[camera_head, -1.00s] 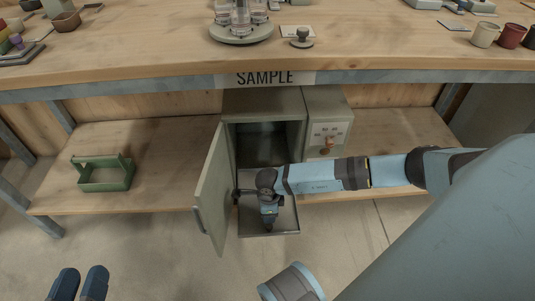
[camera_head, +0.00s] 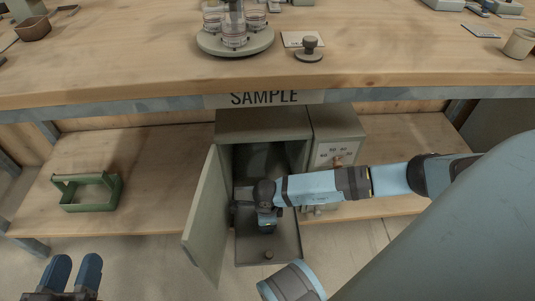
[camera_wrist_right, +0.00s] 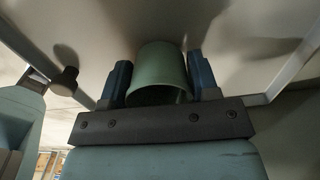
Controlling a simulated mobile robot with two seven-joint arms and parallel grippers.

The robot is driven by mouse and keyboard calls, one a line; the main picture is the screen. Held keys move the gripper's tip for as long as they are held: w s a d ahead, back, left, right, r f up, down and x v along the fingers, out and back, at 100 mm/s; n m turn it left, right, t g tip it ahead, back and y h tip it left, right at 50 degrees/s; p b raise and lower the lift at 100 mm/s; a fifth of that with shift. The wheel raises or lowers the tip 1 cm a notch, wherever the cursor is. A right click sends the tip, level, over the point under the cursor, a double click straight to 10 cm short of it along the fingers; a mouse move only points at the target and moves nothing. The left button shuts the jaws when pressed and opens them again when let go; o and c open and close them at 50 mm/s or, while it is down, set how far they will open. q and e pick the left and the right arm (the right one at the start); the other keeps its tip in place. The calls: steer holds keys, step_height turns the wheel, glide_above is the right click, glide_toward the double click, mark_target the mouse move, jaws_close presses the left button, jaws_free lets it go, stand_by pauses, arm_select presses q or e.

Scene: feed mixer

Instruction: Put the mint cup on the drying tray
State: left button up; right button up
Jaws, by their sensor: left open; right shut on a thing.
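A mint-green cup (camera_wrist_right: 162,70) sits between the two dark fingers of my right gripper (camera_wrist_right: 160,82) in the right wrist view. The gripper is shut on it. In the head view my right gripper (camera_head: 267,220) is over a grey pulled-out tray (camera_head: 280,247) at the front of the open cabinet. The arm hides the cup there. Whether the cup touches the tray I cannot tell. My left gripper (camera_head: 73,272) is open and empty at the lower left, away from the cabinet.
The cabinet door (camera_head: 208,215) stands open on the left. A dark knob (camera_head: 268,254) is at the tray's front. A control box (camera_head: 336,140) stands right of the cabinet (camera_head: 262,124). A green caddy (camera_head: 88,192) is on the lower shelf. The bench top (camera_head: 140,65) overhangs.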

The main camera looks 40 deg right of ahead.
steer(key=shift+f, duration=0.3)
steer(key=shift+w, duration=0.1)
steer(key=shift+r, duration=0.15)
steer(key=shift+f, duration=0.2)
steer(key=o, duration=0.9)
arm_select(q)
steer(key=shift+w+r, duration=0.25)
steer(key=shift+w, duration=0.15)
arm_select(e)
steer(key=shift+r, duration=0.1)
